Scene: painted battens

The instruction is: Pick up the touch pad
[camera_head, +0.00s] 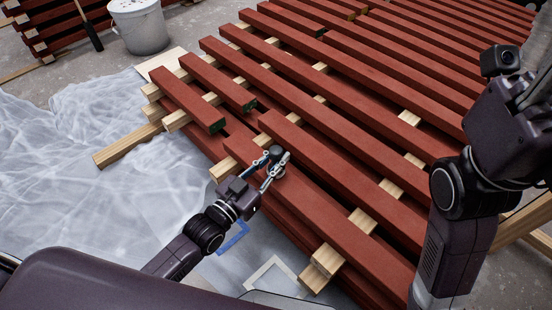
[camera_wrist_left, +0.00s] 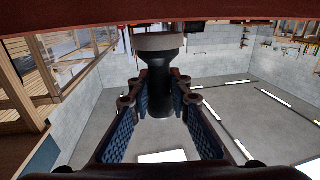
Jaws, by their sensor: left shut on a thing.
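The touch pad has a black handle (camera_wrist_left: 160,98) and a pale grey disc-like end (camera_wrist_left: 158,42) in the left wrist view. In the head view the touch pad (camera_head: 277,150) is a small dark shape, partly hidden by the fingers, over the red battens. My left gripper (camera_head: 274,161) is shut on it; in the left wrist view the blue-padded fingers of my left gripper (camera_wrist_left: 160,105) stand on both sides of the handle. The pad's pale end is close to a red batten; I cannot tell whether they touch. My right arm is at the right; its fingers are not clear.
Red-painted battens (camera_head: 330,130) lie in rows on bare wooden spacers (camera_head: 362,221) under and beyond my left gripper. Crumpled clear sheeting (camera_head: 70,140) covers the floor at left. A white bucket (camera_head: 139,27) stands at the back left. A blue frame-like item (camera_head: 233,240) lies near my left forearm.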

